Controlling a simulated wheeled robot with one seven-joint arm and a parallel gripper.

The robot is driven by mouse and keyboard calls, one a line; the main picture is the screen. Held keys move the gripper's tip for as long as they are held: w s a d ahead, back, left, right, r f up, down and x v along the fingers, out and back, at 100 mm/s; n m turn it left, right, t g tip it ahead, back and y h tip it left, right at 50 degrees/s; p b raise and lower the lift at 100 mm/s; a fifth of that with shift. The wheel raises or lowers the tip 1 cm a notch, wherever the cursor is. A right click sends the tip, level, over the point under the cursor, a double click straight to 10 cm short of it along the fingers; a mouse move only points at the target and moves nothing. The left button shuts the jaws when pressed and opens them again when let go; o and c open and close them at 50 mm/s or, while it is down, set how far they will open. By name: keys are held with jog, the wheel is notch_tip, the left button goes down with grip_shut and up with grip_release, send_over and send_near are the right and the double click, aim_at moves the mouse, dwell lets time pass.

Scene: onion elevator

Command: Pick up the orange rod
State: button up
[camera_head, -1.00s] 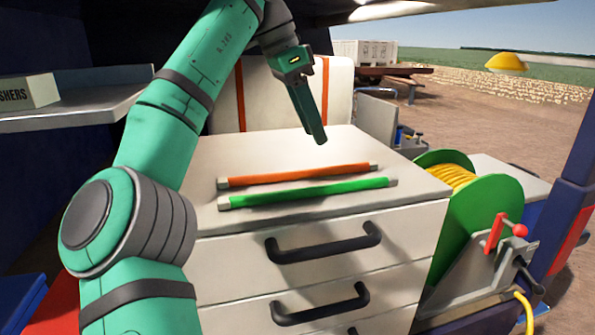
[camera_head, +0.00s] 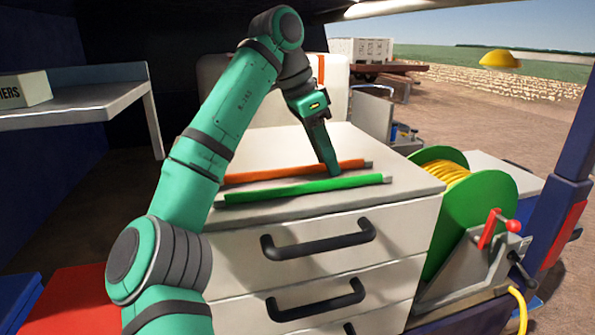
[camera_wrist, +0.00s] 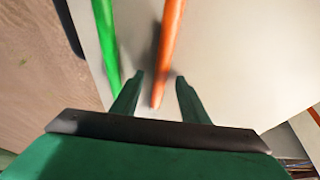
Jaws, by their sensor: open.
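The orange rod (camera_head: 270,174) lies on the white top of the drawer cabinet, behind the green rod (camera_head: 300,190) in the head view. My gripper (camera_head: 333,172) points down at the rods, near the right part of the orange rod. In the wrist view my gripper (camera_wrist: 160,78) is open, with its fingers apart. The orange rod (camera_wrist: 168,45) runs between and beyond the fingertips. The green rod (camera_wrist: 106,40) lies to the left, outside the left finger. I cannot tell the exact height of the fingertips above the top.
The cabinet (camera_head: 408,187) has black drawer handles (camera_head: 318,241) on its front. A green reel with yellow hose (camera_head: 440,195) stands to its right. A grey shelf (camera_head: 90,105) with a box is at the left. The back of the cabinet top is clear.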

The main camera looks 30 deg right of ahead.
grip_shut()
jog(key=shift+r, duration=0.15)
